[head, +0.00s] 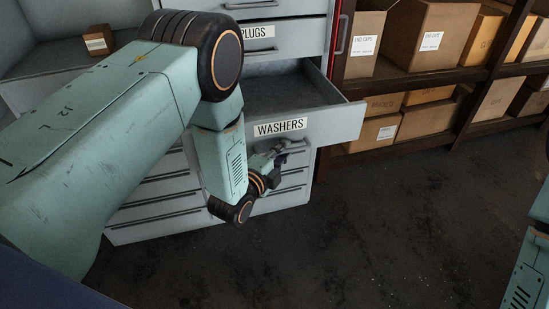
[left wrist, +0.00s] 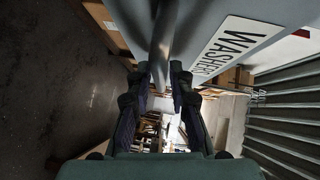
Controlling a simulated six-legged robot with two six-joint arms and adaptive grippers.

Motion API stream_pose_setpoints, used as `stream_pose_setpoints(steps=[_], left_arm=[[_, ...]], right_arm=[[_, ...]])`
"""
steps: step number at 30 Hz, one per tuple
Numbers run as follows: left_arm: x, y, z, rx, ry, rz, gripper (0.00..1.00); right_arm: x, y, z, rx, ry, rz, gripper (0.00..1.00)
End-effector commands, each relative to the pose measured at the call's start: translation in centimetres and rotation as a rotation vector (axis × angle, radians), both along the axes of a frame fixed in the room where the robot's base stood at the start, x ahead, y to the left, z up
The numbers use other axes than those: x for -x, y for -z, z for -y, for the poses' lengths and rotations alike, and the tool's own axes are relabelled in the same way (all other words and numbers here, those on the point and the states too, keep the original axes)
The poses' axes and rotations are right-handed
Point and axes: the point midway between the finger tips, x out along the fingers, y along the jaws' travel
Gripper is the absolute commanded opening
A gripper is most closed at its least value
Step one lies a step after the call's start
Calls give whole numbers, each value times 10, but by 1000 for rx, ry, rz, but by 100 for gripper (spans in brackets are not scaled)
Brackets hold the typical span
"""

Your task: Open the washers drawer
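The washers drawer (head: 335,124) stands pulled out of the grey cabinet in the head view, its inside showing. Its white WASHERS label (head: 281,127) also shows large and tilted in the left wrist view (left wrist: 232,46). My left gripper (head: 276,158) is at the drawer's front, just below the label. In the left wrist view, the fingers of my left gripper (left wrist: 160,75) are on both sides of the drawer's bar handle (left wrist: 161,45) and appear closed on it. The handle is hidden in the head view. The fingers of my right gripper are not in view.
The PLUGS drawer (head: 290,38) above is shut. Shut drawers (head: 160,212) lie below. A small brown box (head: 98,40) sits on the grey surface at left. Shelves with cardboard boxes (head: 432,35) stand at right. The dark floor (head: 400,220) in front is clear.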

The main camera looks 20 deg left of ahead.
Motion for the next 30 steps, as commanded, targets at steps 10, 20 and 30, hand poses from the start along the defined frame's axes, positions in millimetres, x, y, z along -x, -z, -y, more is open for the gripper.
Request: stream_pose_setpoints(steps=[10, 20, 30], left_arm=[[58, -8, -13, 1, -3, -5, 21], [105, -15, -23, 0, -2, -1, 21], [112, -16, -24, 1, 0, 1, 21]], right_arm=[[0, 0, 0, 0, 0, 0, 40], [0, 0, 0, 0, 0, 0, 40], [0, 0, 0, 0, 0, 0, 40]])
